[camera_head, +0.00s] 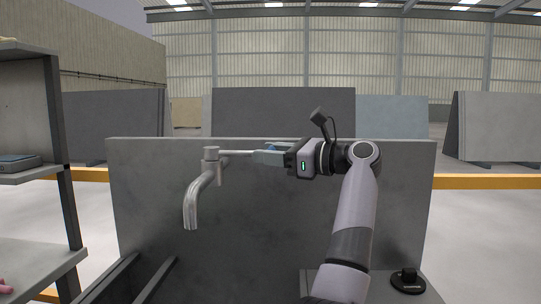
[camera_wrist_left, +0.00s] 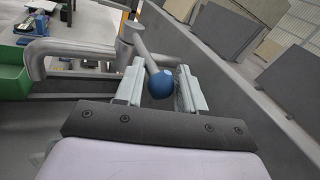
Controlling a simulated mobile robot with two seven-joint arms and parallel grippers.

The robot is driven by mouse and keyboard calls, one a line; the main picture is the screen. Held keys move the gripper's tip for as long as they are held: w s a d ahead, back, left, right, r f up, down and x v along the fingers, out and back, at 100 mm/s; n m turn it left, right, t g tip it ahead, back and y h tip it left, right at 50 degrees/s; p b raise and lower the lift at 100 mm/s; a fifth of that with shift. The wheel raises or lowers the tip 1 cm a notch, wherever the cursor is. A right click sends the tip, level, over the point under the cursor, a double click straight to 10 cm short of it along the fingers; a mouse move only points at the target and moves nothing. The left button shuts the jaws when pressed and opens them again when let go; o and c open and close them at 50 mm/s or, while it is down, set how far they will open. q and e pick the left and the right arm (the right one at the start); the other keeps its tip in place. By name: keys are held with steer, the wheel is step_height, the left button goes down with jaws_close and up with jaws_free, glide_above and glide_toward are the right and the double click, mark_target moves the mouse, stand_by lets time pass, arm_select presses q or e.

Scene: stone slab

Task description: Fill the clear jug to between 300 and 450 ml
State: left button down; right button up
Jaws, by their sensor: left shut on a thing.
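A silver tap (camera_head: 205,180) with a downturned spout stands in front of the grey slab, its lever (camera_head: 238,153) pointing right. My left gripper (camera_head: 264,156) is at the end of that lever. In the left wrist view its two fingers (camera_wrist_left: 161,72) are on either side of a blue ball knob (camera_wrist_left: 160,84) at the lever's end, shut on it. The tap's curved pipe (camera_wrist_left: 85,45) also shows there. I see no stream of water below the spout in the head view. The clear jug is not visible in either view. My right gripper is not in view.
A grey upright slab (camera_head: 270,220) stands behind the tap. A shelf unit (camera_head: 68,190) is at the left, with a dark flat item (camera_head: 18,163) on it. A green container (camera_wrist_left: 14,70) is at the left of the wrist view. A black round-based object (camera_head: 408,281) sits at the lower right.

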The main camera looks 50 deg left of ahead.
arm_select(q)
steer(key=shift+w+r, duration=0.1)
steer(key=shift+r, duration=0.1)
steer(key=c, duration=1)
jaws_free()
steer(key=shift+c, duration=0.2)
steer(key=shift+o, duration=1.4)
steer(key=shift+a+f, duration=0.1)
steer(key=shift+a, duration=0.1)
steer(key=shift+d, duration=0.1)
steer(key=v, duration=0.7)
steer(key=shift+b, duration=0.4)
